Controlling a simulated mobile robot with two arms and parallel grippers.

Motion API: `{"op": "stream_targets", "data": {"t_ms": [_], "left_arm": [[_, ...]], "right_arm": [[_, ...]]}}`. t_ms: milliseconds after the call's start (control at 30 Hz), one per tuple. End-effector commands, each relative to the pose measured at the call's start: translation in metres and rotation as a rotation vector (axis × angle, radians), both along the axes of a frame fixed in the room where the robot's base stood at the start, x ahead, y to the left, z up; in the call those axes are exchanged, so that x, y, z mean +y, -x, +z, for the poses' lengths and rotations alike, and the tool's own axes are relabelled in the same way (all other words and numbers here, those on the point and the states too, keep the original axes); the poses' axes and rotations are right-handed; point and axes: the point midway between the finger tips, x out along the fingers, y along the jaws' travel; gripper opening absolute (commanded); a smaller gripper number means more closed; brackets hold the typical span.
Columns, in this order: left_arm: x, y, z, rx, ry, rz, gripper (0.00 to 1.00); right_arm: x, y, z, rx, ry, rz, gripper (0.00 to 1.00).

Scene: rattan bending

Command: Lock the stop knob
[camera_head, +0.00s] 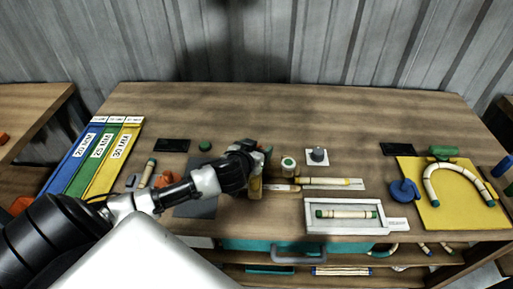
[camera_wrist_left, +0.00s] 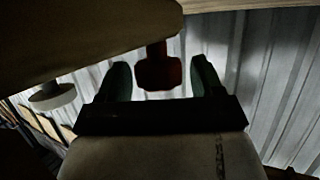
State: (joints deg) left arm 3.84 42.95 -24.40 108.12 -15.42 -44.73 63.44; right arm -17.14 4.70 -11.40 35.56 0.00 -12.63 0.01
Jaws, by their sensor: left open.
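A dark red knob (camera_wrist_left: 158,72) on a short stem hangs below a large tan shape (camera_wrist_left: 80,40) in the left wrist view. I take it for the stop knob. My left gripper (camera_wrist_left: 160,66) is open, with one green finger on each side of the knob and visible gaps between. In the head view my left gripper (camera_head: 250,160) is over the middle of the bench, beside a small wooden block (camera_head: 255,187). The arm hides most of this fixture and its knob there. My right gripper is not in view.
The wooden bench (camera_head: 330,105) holds a white tray (camera_head: 345,229) with a rattan piece, a yellow board (camera_head: 440,222) with a bent piece, and a blue fixture (camera_head: 405,191). Labelled colour strips (camera_head: 108,160) lie at left. The bench's back strip is clear.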

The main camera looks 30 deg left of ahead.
Motion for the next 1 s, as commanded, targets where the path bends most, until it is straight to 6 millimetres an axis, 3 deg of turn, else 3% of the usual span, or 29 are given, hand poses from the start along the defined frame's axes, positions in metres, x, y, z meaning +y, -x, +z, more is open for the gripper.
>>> {"op": "stream_targets", "data": {"t_ms": [233,567,1000], "left_arm": [[-0.0001,-0.0008,-0.0002,0.0,0.0,-0.001,0.67],[0.0001,-0.0006,-0.0001,0.0,0.0,0.0,0.18],[0.0015,-0.0004,0.0017,0.001,-0.002,-0.099,0.18]], "right_arm": [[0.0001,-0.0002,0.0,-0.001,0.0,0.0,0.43],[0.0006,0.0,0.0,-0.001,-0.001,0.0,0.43],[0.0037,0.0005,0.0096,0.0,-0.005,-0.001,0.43]]}}
